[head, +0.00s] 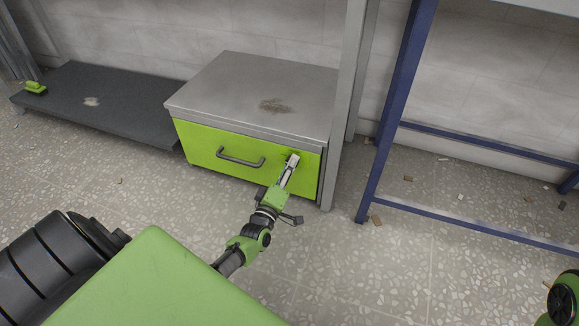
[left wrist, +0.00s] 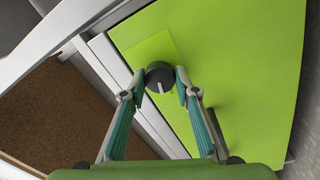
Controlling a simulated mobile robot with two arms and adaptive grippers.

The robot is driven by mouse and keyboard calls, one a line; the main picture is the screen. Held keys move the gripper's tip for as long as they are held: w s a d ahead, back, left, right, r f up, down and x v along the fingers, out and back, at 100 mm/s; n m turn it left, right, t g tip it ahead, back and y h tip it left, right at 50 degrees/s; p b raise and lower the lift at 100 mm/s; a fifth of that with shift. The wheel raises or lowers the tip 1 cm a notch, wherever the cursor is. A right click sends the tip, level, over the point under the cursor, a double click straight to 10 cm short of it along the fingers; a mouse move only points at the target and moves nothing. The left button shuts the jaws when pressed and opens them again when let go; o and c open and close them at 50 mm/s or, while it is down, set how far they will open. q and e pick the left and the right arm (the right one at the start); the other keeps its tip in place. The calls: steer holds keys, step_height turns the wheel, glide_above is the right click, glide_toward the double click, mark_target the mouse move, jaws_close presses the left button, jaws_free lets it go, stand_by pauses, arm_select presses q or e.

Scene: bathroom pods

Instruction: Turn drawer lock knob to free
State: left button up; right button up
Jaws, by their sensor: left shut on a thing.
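The lock knob (left wrist: 160,72) is a dark round knob with a pale mark, set on a square plate on the green drawer front (left wrist: 240,60). In the wrist view the mark lies at the knob's lower side. My left gripper (left wrist: 160,84) has a finger on each side of the knob and is shut on it. In the head view the left gripper (head: 292,161) reaches the upper right of the drawer front (head: 200,148) and hides the knob. The drawer sits closed in a grey cabinet (head: 235,85). My right gripper is out of view.
A dark bar handle (head: 240,159) lies left of the knob. A grey post (head: 345,110) stands close on the right, then a blue frame (head: 396,110). A low dark platform (head: 110,105) is at left. Small chips litter the floor (head: 400,270).

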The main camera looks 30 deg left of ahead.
arm_select(q)
steer(key=n, duration=0.2)
steer(key=shift+n, duration=0.6)
steer(key=o, duration=1.1)
steer(key=r+v, duration=0.1)
steer(key=v, duration=1.1)
steer(key=shift+f, duration=0.45)
